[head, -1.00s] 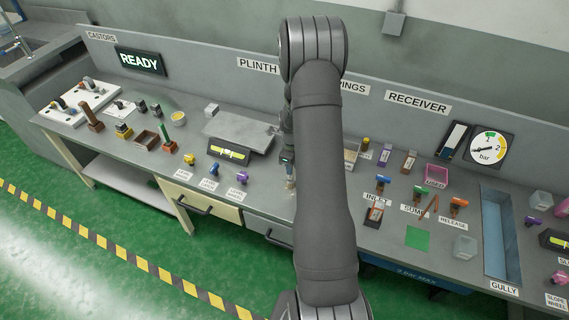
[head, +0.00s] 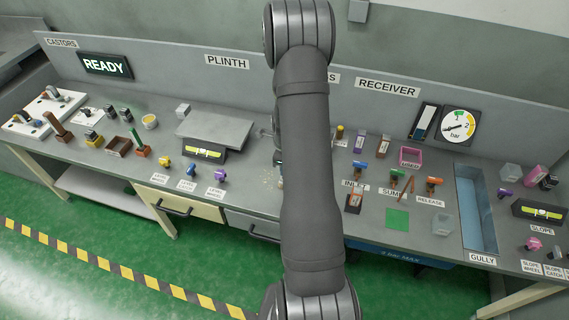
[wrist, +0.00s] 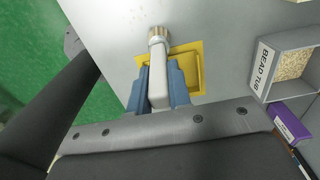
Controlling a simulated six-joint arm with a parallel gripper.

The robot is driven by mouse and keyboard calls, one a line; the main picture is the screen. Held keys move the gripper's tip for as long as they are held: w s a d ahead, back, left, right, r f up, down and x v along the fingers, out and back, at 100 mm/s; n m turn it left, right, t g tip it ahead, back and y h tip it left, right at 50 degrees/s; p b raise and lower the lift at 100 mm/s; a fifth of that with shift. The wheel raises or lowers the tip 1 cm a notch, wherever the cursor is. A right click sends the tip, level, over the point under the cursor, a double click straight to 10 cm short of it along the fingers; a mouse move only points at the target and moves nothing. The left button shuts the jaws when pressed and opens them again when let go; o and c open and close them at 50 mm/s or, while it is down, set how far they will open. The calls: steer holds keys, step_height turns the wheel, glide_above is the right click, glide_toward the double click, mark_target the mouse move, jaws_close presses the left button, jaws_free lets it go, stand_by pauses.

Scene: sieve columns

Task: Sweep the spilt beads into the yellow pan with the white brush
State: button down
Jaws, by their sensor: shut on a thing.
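My gripper (wrist: 158,88) has blue fingers shut on the white brush (wrist: 158,80) in the wrist view. The brush's tan bristle end (wrist: 157,35) points away from me, over or beside the yellow pan (wrist: 194,62). I cannot tell whether the bristles touch the pan. Brush and fingers hide the pan's left part, and no beads show clearly in it. In the head view a faint scatter of pale specks, seemingly the spilt beads (head: 269,179), lies on the bench just left of my arm. My arm hides the pan and most of the gripper there.
A bead tub (wrist: 285,72) full of pale beads stands right of the pan, with a purple box (wrist: 290,123) near it. Left of my arm are a raised grey plate (head: 215,128) and coloured knobs. The blue gully trough (head: 476,215) lies far right.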

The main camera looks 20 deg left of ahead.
steer(key=s+a, duration=0.2)
steer(key=a, duration=1)
steer(key=shift+d, duration=6.3)
step_height(320, 180, up, 8)
steer(key=shift+w, duration=0.25)
steer(key=shift+a, duration=0.1)
